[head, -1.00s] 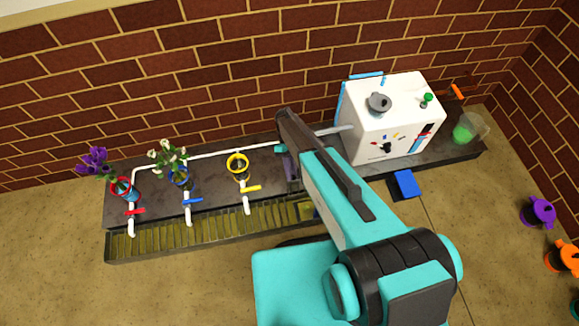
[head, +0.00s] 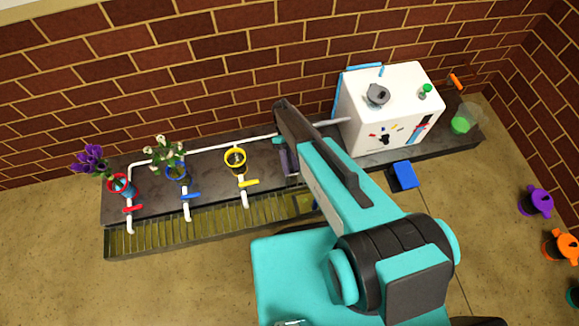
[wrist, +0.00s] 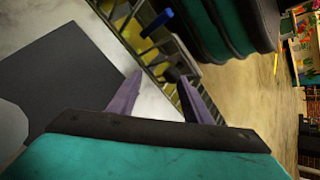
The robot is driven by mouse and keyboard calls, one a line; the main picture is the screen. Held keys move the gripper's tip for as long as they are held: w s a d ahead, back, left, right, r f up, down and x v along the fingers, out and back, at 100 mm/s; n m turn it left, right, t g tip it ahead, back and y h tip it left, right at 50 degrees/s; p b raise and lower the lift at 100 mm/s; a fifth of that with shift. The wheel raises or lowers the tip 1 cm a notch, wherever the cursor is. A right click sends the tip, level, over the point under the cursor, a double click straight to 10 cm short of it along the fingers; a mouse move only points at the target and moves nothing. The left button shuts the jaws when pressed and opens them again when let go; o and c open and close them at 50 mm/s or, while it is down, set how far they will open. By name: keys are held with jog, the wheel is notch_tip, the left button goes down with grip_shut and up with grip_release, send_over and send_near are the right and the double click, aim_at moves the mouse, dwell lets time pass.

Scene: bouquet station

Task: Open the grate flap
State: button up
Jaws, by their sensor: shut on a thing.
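The long ribbed grate (head: 215,225) runs along the front of the dark counter. At its right end, beside my arm, a framed section (head: 303,201) looks darker and partly open, but how far its flap is raised is unclear. My gripper's purple finger (head: 291,163) shows below the wrist, above that end; my arm hides the rest. In the wrist view, my gripper (wrist: 162,88) points at the grate (wrist: 185,105), with a small dark knob (wrist: 173,73) near the right fingertip. It is shut on the grate flap, though the contact is hard to see.
Red (head: 134,208), blue (head: 190,196) and yellow (head: 248,183) taps stand along the counter front, with pots behind them. A white box machine (head: 392,110) stands at right, with a blue block (head: 403,177) before it. Coloured cans (head: 536,202) stand far right on open floor.

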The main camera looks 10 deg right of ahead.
dwell(0.4)
jog(key=shift+r, duration=0.1)
jog(key=v, duration=1.2)
jog(key=shift+s+a, duration=0.1)
dwell(0.4)
jog(key=s+d+r+m+t+p, duration=0.1)
jog(key=s+d+r+m+p, duration=0.1)
jog(key=s, duration=0.9)
jog(key=s+d+r+m+t+p, duration=0.1)
jog(key=s+d+r+m+p, duration=0.2)
jog(key=s, duration=0.9)
jog(key=s+d+r+m+t+p, duration=0.2)
jog(key=s+r+m+p, duration=0.3)
jog(key=s, duration=0.6)
jog(key=shift+s+d+r+y+p, duration=0.25)
jog(key=shift+s+r+y+p, duration=0.1)
jog(key=shift+r, duration=0.2)
